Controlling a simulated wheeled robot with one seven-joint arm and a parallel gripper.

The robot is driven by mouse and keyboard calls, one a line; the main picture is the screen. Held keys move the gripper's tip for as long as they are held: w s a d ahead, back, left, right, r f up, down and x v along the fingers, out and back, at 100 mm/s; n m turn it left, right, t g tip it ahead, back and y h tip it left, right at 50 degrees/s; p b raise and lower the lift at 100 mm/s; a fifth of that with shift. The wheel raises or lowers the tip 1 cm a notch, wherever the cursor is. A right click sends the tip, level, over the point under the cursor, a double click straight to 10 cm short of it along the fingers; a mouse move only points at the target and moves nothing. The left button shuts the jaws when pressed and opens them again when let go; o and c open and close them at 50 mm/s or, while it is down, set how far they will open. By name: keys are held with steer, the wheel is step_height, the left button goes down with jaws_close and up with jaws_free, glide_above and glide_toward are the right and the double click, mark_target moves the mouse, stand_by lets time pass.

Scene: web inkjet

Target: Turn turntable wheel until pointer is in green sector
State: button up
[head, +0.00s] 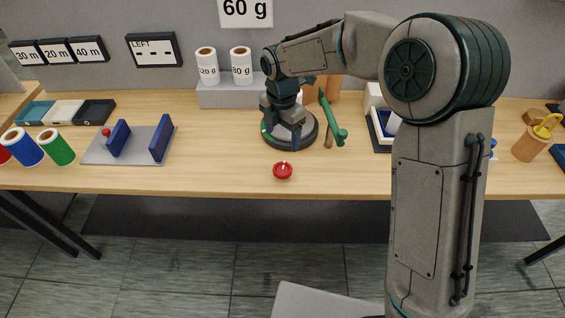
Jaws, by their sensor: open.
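A round dark turntable (308,138) stands on the wooden table, left of my upright arm link. A small green patch (264,128), perhaps the green sector, shows at its left rim. My gripper (286,138) points down over the turntable with its jaws open. The gripper hides much of the turntable's top, and I cannot tell whether the fingers touch it. I cannot make out the pointer for certain. A small red round piece (283,171) with a pale mark at its top sits on the table in front of the turntable.
A green handle-like piece (333,118) stands close right of the turntable. White rolls (207,66) stand on a grey block behind. A grey plate with blue uprights (160,138) lies left. The table front (225,180) is mostly clear.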

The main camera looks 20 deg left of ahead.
mark_target(282, 168)
step_height(282, 168, down, 13)
steer(key=shift+f+p, duration=0.1)
steer(key=shift+p, duration=0.6)
steer(key=c, duration=1)
